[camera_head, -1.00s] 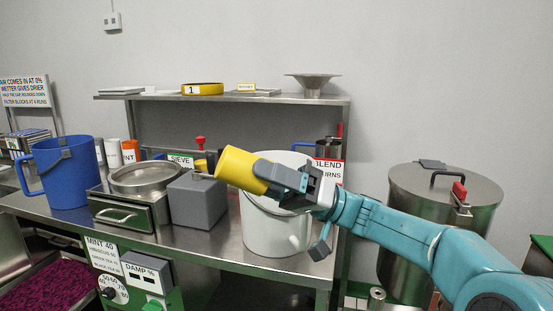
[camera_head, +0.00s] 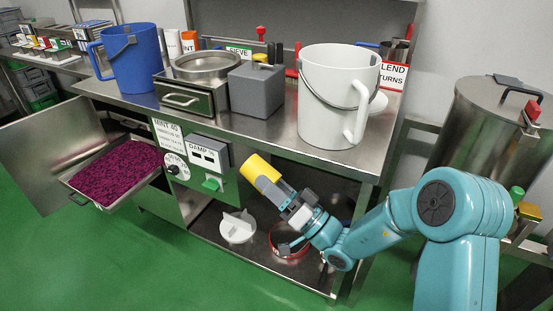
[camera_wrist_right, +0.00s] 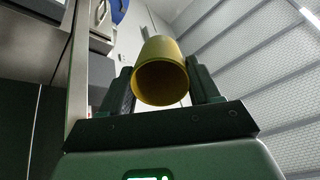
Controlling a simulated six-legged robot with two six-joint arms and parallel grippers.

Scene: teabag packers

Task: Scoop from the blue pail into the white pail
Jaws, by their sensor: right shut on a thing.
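The blue pail (camera_head: 135,62) stands upright at the left of the steel bench. The white pail (camera_head: 333,95) stands upright at the bench's right, handle toward the front right. The insides of both are hidden. My right gripper (camera_head: 283,197) is shut on a yellow scoop (camera_head: 262,172), in front of and below the bench top, lower than both pails. In the right wrist view the yellow scoop (camera_wrist_right: 162,72) sits between the two fingers (camera_wrist_right: 165,88), its round end facing the camera. Its contents cannot be told. My left gripper is not in view.
The steel bench (camera_head: 225,124) carries a sieve (camera_head: 206,66) and a grey block (camera_head: 256,90) between the pails. Below, an open drawer (camera_head: 168,172) holds purple material. A steel drum (camera_head: 490,125) stands at the right. Green floor (camera_head: 130,250) is free at the front left.

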